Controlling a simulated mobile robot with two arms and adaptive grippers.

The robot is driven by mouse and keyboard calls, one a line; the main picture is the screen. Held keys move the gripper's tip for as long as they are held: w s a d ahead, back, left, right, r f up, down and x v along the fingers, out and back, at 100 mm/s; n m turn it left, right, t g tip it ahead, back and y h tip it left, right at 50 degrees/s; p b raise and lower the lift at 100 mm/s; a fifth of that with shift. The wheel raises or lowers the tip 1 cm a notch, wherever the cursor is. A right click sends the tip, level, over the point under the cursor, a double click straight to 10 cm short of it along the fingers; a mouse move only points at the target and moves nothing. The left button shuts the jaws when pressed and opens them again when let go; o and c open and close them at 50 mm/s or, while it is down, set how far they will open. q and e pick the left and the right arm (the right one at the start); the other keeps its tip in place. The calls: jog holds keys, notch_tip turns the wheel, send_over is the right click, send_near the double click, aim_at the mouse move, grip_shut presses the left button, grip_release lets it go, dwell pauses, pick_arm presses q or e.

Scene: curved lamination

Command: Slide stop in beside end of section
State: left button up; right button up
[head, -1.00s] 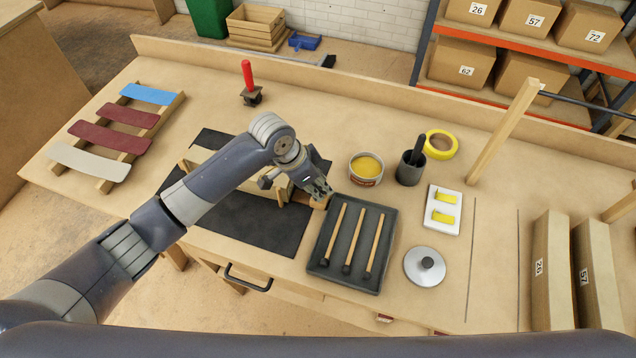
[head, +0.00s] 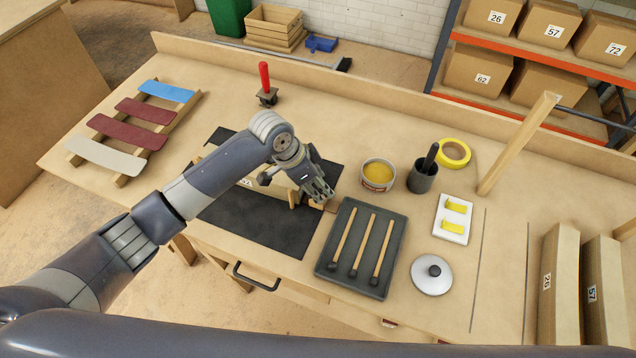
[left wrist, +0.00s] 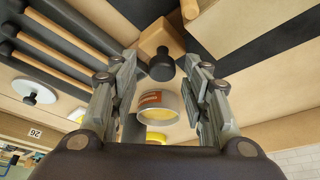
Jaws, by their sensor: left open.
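The stop, a small wooden block with a black knob, shows in the left wrist view (left wrist: 160,48) between my open fingers (left wrist: 160,68). In the head view the stop (head: 329,206) is mostly hidden under my left gripper (head: 325,198), beside the tray's upper left corner. The pale wooden section (head: 246,181) lies on the black mat left of the gripper, largely covered by my arm. A pale wooden end near the stop shows in the left wrist view (left wrist: 196,9). I cannot tell whether stop and section touch. My right gripper is out of view.
A dark tray (head: 322,262) with several black-ended sticks lies right of the gripper. Behind it stand a yellow-filled tin (head: 378,176) and a dark cup (head: 421,178). A round lid (head: 431,276) lies right of the tray. The black mat's front (head: 255,228) is clear.

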pick_arm(q)
jog(key=v, duration=1.1)
jog(key=shift+r, duration=0.2)
jog(key=shift+c, duration=0.5)
